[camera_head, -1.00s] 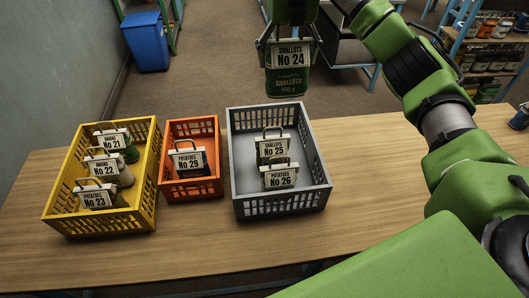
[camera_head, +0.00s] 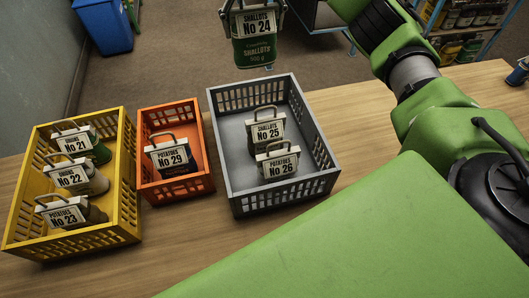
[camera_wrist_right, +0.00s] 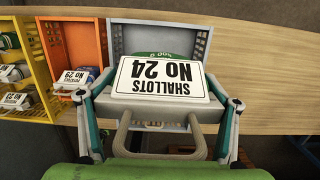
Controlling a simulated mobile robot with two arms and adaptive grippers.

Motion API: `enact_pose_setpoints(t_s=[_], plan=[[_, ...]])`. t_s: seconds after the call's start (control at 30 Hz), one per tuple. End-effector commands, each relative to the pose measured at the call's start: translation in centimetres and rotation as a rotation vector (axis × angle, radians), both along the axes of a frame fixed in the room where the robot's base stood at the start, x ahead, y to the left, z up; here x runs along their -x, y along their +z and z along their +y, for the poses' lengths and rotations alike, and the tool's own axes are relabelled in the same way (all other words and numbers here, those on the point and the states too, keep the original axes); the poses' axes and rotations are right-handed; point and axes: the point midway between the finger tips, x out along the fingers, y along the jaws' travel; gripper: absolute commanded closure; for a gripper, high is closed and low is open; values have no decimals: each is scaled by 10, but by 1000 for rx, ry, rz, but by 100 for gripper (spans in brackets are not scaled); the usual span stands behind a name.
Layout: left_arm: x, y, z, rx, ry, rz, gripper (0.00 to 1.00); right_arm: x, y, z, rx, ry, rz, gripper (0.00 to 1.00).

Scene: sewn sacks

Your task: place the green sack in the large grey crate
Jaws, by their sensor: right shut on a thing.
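The green sack (camera_head: 254,48) has a white tag reading "SHALLOTS No 24" and hangs upright at the top of the head view. My right gripper (camera_head: 252,8) is shut on it, at the sack's top; the gripper is partly cut off by the frame edge. In the right wrist view the sack's tag and handle (camera_wrist_right: 160,80) fill the middle between the fingers. The large grey crate (camera_head: 226,180) stands on the table, with the sack above and beyond its far edge in the picture. My left gripper is not in view.
Inside the grey crate stand sacks No 25 (camera_head: 265,131) and No 26 (camera_head: 277,165), towards its right; its left part is bare. An orange crate (camera_head: 174,190) with sack No 29 and a yellow crate (camera_head: 122,200) with three sacks stand to the left. A blue bin (camera_head: 104,25) is on the floor.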

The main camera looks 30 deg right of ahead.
Motion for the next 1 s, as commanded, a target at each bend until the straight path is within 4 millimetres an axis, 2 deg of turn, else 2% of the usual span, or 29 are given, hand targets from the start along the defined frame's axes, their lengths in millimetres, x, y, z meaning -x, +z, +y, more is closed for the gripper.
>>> enact_pose_setpoints(t_s=[0.03,0.13,0.3,0.4,0.5,0.67,1.0], plan=[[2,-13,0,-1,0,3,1,0,-15,0,-1,0,-1,56],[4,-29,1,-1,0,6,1,-1,-37,0,-1,0,-1,56],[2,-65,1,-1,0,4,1,-1,-97,0,-1,0,3,56],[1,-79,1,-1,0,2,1,-1,-127,0,0,0,2,56],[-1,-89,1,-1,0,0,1,-1,-149,0,-2,0,0,56],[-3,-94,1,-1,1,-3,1,0,-168,0,0,0,0,56],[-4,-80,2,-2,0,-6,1,0,-221,0,-1,-1,1,56]])
